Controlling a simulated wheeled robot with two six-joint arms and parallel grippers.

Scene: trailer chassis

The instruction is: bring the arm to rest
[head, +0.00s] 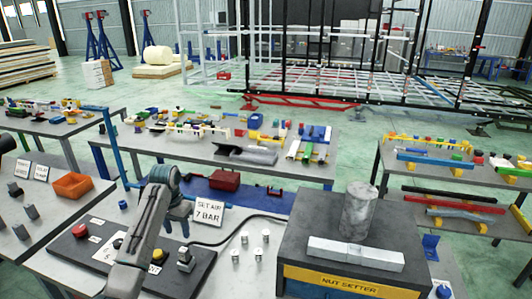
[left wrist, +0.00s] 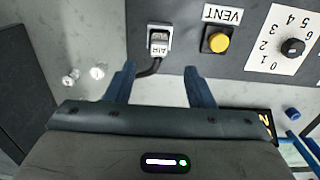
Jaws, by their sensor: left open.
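My left arm comes up from the lower left in the head view, over the dark control panel (head: 83,252). My left gripper (head: 180,212) is above the table beside the "SET AIR 7 BAR" sign. In the left wrist view its two blue fingers (left wrist: 160,88) are apart with nothing between them. Beyond the fingertips lie the AIR switch (left wrist: 159,40) with its black cable and the yellow VENT button (left wrist: 217,40). My right gripper does not show in either view.
A "SET AIR 7 BAR" sign (head: 209,214) stands close to the gripper. Small metal pegs (head: 257,254) stand on the table. The nut setter box (head: 300,243) carries a grey cylinder (head: 358,210). An orange bin (head: 73,186) is at the left. Other laden tables stand behind.

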